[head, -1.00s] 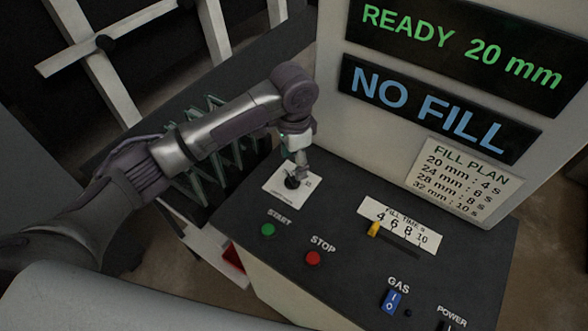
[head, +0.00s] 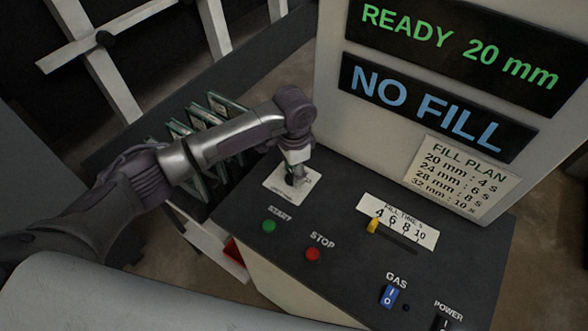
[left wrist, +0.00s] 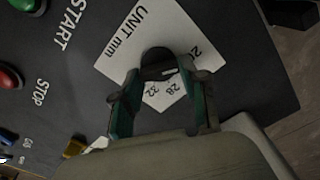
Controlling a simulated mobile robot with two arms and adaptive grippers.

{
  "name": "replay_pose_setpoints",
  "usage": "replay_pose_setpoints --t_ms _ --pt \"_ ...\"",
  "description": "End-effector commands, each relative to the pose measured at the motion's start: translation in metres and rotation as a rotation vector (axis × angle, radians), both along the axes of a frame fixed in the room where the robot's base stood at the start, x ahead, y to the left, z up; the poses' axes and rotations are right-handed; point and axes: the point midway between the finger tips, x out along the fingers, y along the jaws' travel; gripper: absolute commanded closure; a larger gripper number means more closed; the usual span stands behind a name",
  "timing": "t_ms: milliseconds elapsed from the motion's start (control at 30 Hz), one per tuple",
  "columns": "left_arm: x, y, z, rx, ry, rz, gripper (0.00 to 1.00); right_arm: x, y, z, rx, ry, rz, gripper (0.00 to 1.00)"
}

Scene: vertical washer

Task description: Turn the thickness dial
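The thickness dial is a dark round knob (head: 289,181) on a white plate (head: 276,191) marked "UNIT mm" at the left back of the black panel. My left gripper (head: 299,178) is down at the dial and partly hides it. In the left wrist view the dark knob (left wrist: 158,60) shows between the tips of the left gripper (left wrist: 161,78). Its two green-sided fingers stand apart, one on each side of the knob. I cannot tell whether they touch it. The numbers 28 and 32 show on the plate between the fingers. My right gripper is not in view.
The panel has a green START button (head: 269,226), a red STOP button (head: 313,254), a yellow fill-time slider (head: 373,226) and a blue GAS switch (head: 389,296). Displays read "READY 20 mm" (head: 460,43) and "NO FILL" (head: 425,107). Glass panes (head: 205,140) stand in a rack behind my left arm.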

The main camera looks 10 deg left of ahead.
Motion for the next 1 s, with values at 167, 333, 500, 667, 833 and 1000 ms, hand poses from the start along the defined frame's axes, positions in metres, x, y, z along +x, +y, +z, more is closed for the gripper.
replay_pose_setpoints --t_ms 167,333,500,667,833,1000 --pt "0.000 0.000 0.000 0.000 0.000 -0.002 0.91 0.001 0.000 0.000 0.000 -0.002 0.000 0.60" --pt "0.000 0.000 0.001 -0.001 0.001 -0.030 0.91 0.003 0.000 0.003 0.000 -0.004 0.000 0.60" --pt "-0.001 -0.001 0.003 0.000 0.001 -0.110 0.91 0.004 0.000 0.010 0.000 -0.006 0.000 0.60" --pt "-0.001 -0.001 0.003 0.000 0.001 -0.227 0.91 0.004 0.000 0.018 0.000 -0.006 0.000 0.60" --pt "-0.001 -0.001 0.003 0.001 0.001 -0.366 0.91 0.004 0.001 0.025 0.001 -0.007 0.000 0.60" --pt "-0.002 -0.001 0.002 0.000 0.000 -0.493 0.91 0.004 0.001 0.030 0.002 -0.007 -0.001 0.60"
